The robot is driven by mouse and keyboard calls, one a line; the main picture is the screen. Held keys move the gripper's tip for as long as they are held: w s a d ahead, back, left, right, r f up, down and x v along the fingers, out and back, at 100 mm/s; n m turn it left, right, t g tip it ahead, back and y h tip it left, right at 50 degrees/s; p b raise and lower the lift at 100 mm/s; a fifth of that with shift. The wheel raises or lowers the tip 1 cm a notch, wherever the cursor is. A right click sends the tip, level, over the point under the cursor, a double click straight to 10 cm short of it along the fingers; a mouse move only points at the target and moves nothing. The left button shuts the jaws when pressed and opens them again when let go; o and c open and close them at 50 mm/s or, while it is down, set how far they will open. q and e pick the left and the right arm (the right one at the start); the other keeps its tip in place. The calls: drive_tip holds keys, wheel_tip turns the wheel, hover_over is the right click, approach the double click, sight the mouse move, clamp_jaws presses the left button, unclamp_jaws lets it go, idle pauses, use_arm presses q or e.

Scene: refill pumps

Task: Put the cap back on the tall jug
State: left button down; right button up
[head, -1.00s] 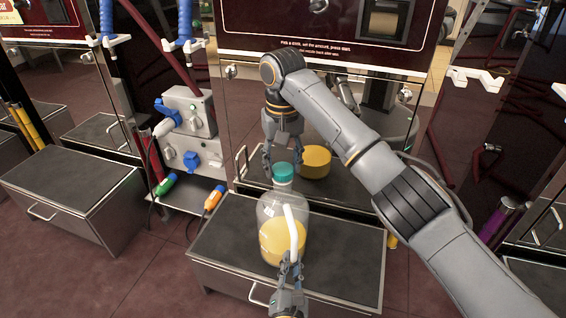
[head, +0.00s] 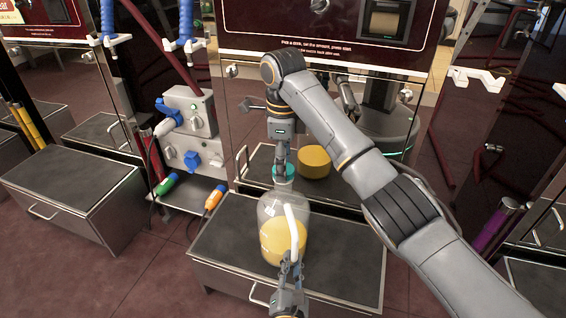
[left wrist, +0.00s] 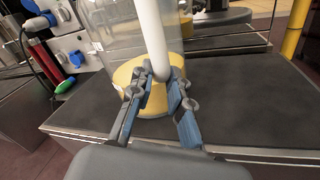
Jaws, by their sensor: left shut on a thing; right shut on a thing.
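The tall jug (head: 268,225) is clear, partly filled with yellow liquid, and stands upright on the dark top of the front drawer unit. My left gripper (head: 290,262) is shut on the jug's white handle (head: 293,225); the left wrist view shows its fingers (left wrist: 163,85) around the lower handle (left wrist: 152,35). The teal cap (head: 285,171) is at the jug's mouth. My right gripper (head: 282,162) points down from above and is shut on the cap. Whether the cap is seated or just above the neck cannot be told.
A grey socket box (head: 190,130) with blue plugs is at left, with orange (head: 214,199) and green (head: 167,184) connectors below. The drawer top (head: 345,250) is clear right of the jug.

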drive_tip(key=m, duration=0.5)
drive_tip(key=shift+w, duration=0.1)
drive_tip(key=o, duration=0.8)
drive_tip(key=shift+c, duration=0.2)
drive_tip(key=shift+r, duration=0.1)
drive_tip(key=shift+r, duration=2.15)
drive_tip(key=shift+c, duration=0.2)
